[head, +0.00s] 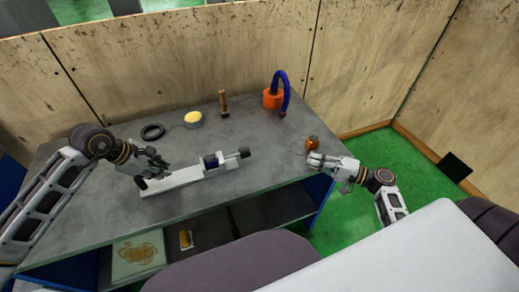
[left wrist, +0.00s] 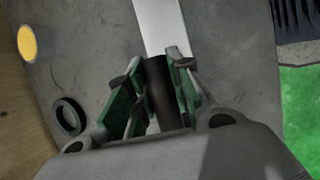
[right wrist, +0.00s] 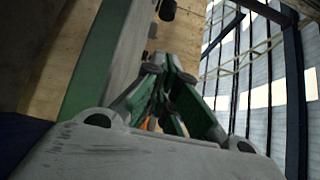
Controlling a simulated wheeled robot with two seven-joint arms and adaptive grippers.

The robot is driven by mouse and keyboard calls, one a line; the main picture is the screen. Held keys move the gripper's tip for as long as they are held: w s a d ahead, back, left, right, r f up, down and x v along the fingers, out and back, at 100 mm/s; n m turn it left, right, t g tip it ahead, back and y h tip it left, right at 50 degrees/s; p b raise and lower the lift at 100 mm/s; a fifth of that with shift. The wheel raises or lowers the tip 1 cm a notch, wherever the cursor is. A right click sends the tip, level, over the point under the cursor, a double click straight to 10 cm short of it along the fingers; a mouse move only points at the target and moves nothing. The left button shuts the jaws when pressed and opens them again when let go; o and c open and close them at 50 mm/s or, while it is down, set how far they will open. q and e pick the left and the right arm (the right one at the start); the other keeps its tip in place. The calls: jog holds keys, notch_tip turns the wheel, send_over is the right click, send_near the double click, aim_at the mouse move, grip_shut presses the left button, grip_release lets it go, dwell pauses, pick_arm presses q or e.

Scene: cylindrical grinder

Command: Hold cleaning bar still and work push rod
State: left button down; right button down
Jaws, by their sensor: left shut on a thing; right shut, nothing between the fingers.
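The white cleaning bar (head: 180,181) lies on the grey table, with a black post at its left end. A blue and black collar (head: 211,161) sits toward its right, and the push rod (head: 230,156) sticks out to the right, ending in a black knob (head: 244,152). My left gripper (head: 160,170) is at the bar's left end. In the left wrist view its fingers are shut on a black cylinder (left wrist: 159,88) at the end of the white bar (left wrist: 161,25). My right gripper (head: 309,159) is shut and empty, right of the knob and apart from it.
A small orange-brown pot (head: 312,143) stands just behind my right gripper. At the back are an orange container with a blue hose (head: 271,100), a wooden-handled tool (head: 224,104), a yellow-filled dish (head: 193,119) and a black ring (head: 153,132). Wooden walls enclose the table.

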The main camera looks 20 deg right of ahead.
aim_at(246, 153)
jog(key=x, duration=1.6)
jog(key=shift+w+a, duration=0.3)
jog(key=a, duration=0.2)
jog(key=shift+w+a, duration=0.1)
jog(key=shift+a, duration=1)
jog(key=shift+a, duration=0.1)
jog(key=a, duration=0.4)
jog(key=shift+a, duration=0.45)
pick_arm(q)
jog(key=shift+d, duration=0.1)
